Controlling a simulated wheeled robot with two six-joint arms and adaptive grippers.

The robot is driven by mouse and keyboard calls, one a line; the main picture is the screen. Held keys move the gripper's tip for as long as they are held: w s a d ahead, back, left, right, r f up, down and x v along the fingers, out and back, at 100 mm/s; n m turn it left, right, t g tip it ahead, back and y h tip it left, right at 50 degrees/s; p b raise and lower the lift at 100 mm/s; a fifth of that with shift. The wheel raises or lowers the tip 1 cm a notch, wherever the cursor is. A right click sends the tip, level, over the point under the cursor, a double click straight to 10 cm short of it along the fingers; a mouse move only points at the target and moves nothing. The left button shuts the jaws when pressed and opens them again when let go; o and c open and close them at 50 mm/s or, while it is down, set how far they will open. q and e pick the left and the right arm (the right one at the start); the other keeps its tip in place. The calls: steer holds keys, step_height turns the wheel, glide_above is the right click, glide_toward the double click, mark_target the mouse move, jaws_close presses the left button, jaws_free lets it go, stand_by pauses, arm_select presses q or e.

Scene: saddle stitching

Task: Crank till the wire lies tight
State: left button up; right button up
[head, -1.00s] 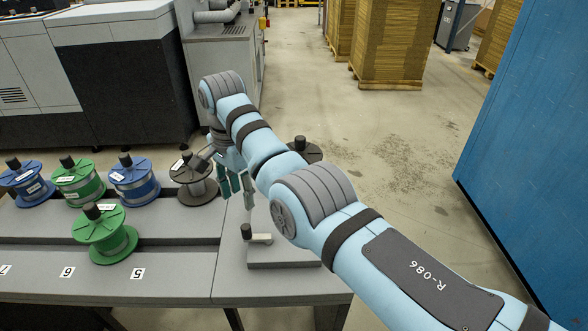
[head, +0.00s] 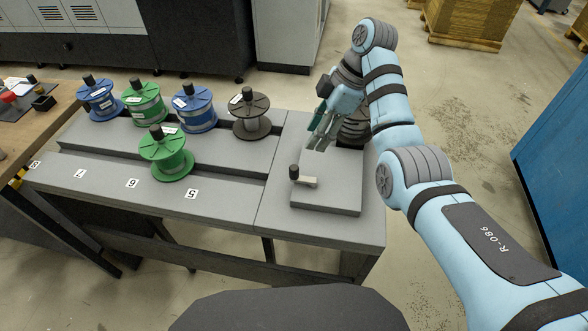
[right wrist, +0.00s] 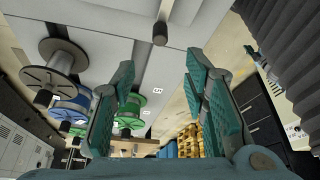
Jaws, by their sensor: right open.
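A small crank with a light arm and a dark upright knob (head: 295,172) sits on a raised grey block (head: 330,198) at the bench's right end. My right gripper (head: 318,140) is open and empty, above and behind the crank, apart from it. In the right wrist view my two green-padded fingers (right wrist: 158,65) stand wide apart. A dark-tipped post, seemingly the crank knob (right wrist: 160,34), shows beyond them. A dark spool (head: 353,133) behind the gripper is partly hidden by my arm. I cannot make out the wire. My left gripper is not in view.
A dark-flanged spool (head: 251,116), blue and green spools and a front green spool (head: 165,156) stand on the grey bench (head: 235,205) left of the crank. A wooden table (head: 40,125) adjoins at left. A blue panel (head: 555,160) stands far right.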

steer(key=b, duration=0.3)
glide_toward(295, 167)
step_height(295, 167, down, 2)
steer(key=x, duration=0.9)
steer(key=shift+a+r+b, duration=0.2)
steer(key=shift+a+b, duration=0.15)
steer(key=shift+b, duration=0.05)
jaws_close()
